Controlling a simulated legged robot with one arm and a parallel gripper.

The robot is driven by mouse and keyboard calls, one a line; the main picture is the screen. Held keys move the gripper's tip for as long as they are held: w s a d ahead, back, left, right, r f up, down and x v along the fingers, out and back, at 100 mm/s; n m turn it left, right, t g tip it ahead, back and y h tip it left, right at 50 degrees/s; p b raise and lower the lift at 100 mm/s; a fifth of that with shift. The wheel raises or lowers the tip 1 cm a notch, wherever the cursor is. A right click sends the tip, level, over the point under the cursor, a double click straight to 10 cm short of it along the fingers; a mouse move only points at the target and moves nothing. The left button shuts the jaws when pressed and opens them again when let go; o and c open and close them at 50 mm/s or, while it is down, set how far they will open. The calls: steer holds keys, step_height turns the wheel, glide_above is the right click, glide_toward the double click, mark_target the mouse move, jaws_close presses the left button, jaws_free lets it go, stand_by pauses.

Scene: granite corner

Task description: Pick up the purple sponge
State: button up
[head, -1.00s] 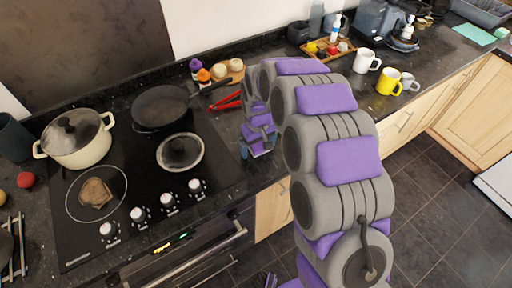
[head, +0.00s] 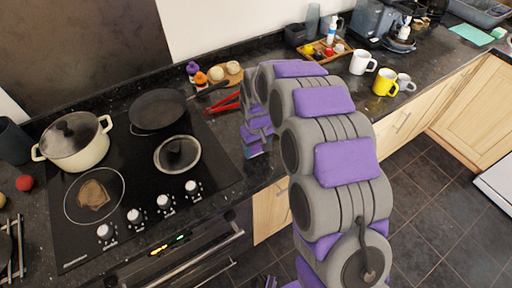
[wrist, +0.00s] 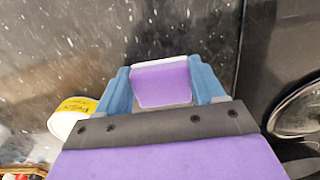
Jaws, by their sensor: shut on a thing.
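The purple sponge (wrist: 162,84), with a pale edge on top, sits between the two blue fingers of my gripper (wrist: 163,88) in the wrist view. Both fingers touch its sides, so my gripper is shut on it. In the head view my gripper (head: 254,150) points down over the counter strip just right of the hob. The sponge cannot be made out clearly there, and I cannot tell how high it is above the counter.
The black hob (head: 130,195) lies left of my gripper, with a glass lid (head: 177,154), a pan (head: 158,110) and a cream pot (head: 75,140). Red tongs (head: 222,104) lie behind. Mugs (head: 385,82) stand right.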

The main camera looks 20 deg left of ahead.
mark_target(257, 148)
steer(key=shift+s, duration=0.1)
steer(key=shift+r, duration=0.4)
step_height(257, 148, up, 3)
steer(key=shift+r+p, duration=0.1)
steer(key=shift+p, duration=0.65)
steer(key=s+p, duration=0.1)
steer(key=s, duration=0.4)
steer(key=s+a, duration=0.1)
steer(key=s, duration=0.4)
steer(key=s+r+p, duration=0.1)
steer(key=s, duration=0.4)
steer(key=shift+s+a+p, duration=0.25)
steer(key=shift+s+p, duration=0.05)
steer(key=shift+s, duration=0.1)
steer(key=shift+f, duration=0.1)
